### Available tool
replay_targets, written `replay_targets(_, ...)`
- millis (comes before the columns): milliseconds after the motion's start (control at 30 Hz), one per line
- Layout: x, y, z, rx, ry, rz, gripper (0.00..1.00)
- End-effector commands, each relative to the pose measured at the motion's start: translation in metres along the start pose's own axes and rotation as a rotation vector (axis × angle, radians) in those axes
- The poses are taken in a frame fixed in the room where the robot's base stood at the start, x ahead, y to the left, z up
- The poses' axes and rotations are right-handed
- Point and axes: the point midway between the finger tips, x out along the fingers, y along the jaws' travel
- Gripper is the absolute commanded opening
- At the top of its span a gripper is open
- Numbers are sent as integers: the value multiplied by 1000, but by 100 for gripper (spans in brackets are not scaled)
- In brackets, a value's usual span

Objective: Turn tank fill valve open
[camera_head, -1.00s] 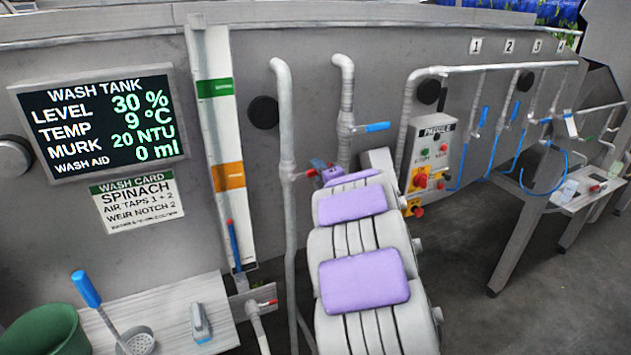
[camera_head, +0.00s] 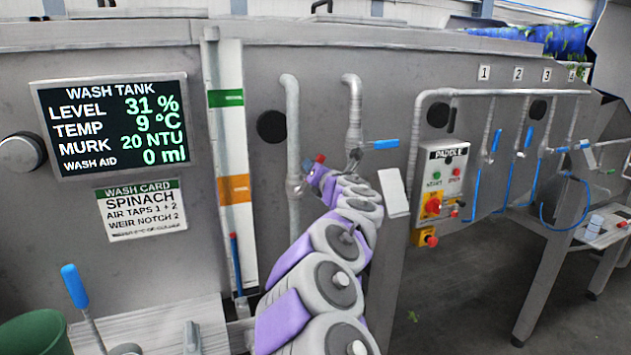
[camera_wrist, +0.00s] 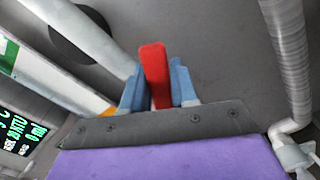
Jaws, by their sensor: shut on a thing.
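The fill valve's red lever (camera_wrist: 154,75) stands between the two blue fingers of my gripper (camera_wrist: 156,88) in the wrist view, and the gripper is shut on it. In the head view the gripper (camera_head: 313,170) is at the left grey pipe (camera_head: 292,130), and the lever's red end (camera_head: 319,158) shows beside it, pointing up and to the right. The fingers and my arm hide most of the valve body. The wash tank screen (camera_head: 110,125) reads level 31 %, temp 9 °C, murk 20 NTU and wash aid 0 ml.
A second pipe with a blue-handled valve (camera_head: 380,144) is close on the right. The paddle control box (camera_head: 440,180) is beyond it. A level gauge strip (camera_head: 230,150) stands at left. Numbered blue-handled taps (camera_head: 496,140) line the right.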

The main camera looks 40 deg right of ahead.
Motion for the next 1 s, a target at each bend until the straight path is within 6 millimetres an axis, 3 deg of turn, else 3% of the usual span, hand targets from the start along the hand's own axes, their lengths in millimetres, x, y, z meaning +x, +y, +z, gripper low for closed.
replay_targets(300,-3,15,7,-134,-17,1,0)
replay_targets(867,-4,22,7,-165,-18,4,0)
replay_targets(900,-4,22,7,-165,-18,4,29)
replay_targets(1000,-3,22,5,-166,-14,3,38)
